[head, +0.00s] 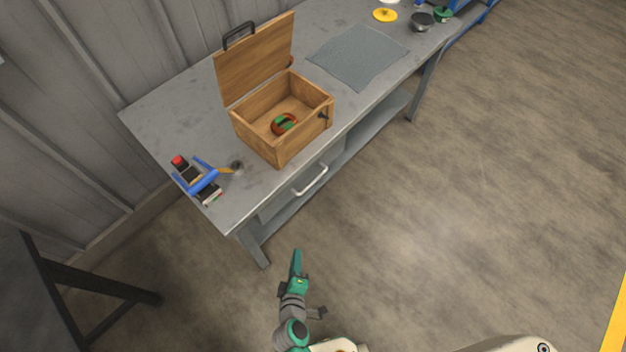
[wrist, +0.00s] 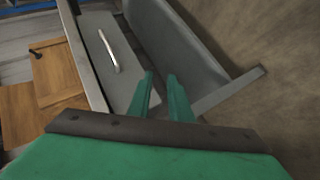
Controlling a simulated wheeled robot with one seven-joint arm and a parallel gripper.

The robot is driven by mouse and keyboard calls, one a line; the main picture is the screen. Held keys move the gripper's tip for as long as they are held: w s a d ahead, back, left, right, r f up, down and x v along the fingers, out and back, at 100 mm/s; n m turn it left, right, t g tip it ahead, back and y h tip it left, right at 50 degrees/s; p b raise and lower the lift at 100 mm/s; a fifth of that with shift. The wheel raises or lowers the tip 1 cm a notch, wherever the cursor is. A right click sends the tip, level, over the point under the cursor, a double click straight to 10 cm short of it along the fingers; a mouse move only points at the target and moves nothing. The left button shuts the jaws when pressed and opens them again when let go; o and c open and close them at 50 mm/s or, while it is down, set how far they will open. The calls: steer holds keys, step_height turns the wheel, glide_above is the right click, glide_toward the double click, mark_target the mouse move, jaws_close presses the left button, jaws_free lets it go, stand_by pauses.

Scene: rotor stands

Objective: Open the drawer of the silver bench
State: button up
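The silver bench (head: 196,95) is a grey metal table along the wall. Its drawer (head: 283,198) sits under the top near the left end and appears shut, with a pale bar handle (head: 310,181). In the wrist view the drawer front (wrist: 125,75) and its handle (wrist: 109,52) lie ahead and to the left of the fingers. My gripper (head: 297,256) is green and stands in front of the bench, apart from the handle. In the wrist view my gripper (wrist: 162,88) has its two fingers parted with nothing between them.
An open wooden box (head: 262,139) holding a green and brown ring-shaped thing stands above the drawer. A blue-handled tool (head: 205,183) lies at the bench's left end. A grey mat (head: 358,56) lies farther right. A lower shelf (head: 352,141) runs beneath. The floor in front is clear.

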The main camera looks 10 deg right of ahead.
steer(key=w+d+n+h, duration=0.3)
steer(key=w+d, duration=0.1)
steer(key=w, duration=0.6)
steer(key=n+h, duration=0.3)
glide_toward(314, 180)
steer(key=shift+t, duration=0.4)
steer(key=x, duration=0.6)
steer(key=f+x, duration=0.1)
steer(key=x, duration=0.3)
steer(key=shift+s+d+f, duration=0.1)
steer(key=shift+c, duration=0.4)
jaws_close()
